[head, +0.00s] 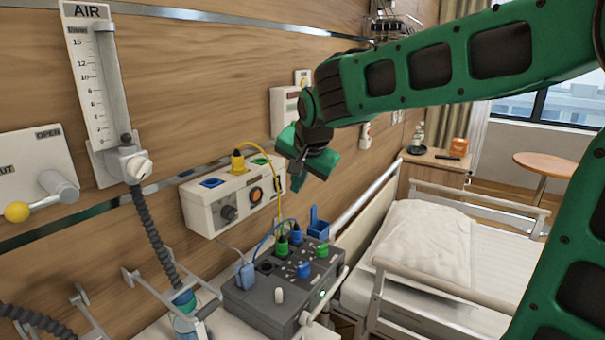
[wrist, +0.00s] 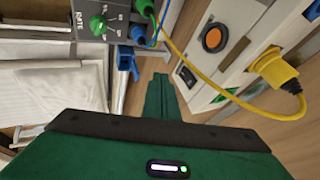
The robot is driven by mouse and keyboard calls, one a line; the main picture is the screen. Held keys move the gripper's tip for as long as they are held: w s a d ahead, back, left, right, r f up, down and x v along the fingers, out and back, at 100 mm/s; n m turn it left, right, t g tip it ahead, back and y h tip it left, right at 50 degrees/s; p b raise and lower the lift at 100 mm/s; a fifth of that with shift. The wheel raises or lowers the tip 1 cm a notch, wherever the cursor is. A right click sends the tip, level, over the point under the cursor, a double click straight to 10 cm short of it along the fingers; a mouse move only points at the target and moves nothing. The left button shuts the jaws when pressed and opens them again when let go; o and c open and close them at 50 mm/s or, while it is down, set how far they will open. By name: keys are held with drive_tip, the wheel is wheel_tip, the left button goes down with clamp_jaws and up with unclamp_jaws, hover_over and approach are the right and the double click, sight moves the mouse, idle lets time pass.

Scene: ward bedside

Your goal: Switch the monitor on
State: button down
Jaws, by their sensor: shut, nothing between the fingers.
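No screen shows, so I cannot tell for sure which unit is the monitor.
A blue holder (head: 318,228) stands behind the grey box. A bed with a pillow (head: 425,240) and rails is at the right. A yellow cable (wrist: 205,75) loops near my fingers. An air flowmeter (head: 98,90) with a grey hose is at the left.

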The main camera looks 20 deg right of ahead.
sight(278, 184)
drive_tip(key=shift+w+a+f, duration=0.2)
drive_tip(key=shift+w+a, duration=0.2)
drive_tip(key=shift+w, duration=0.2)
drive_tip(key=shift+w+a+f, duration=0.2)
drive_tip(key=shift+w+a, duration=0.15)
drive_tip(key=shift+w, duration=0.3)
drive_tip(key=shift+w+a+f, duration=0.2)
drive_tip(key=shift+w+a, duration=0.2)
drive_tip(key=shift+w, duration=0.2)
drive_tip(key=shift+a, duration=0.15)
drive_tip(key=shift+r, duration=0.1)
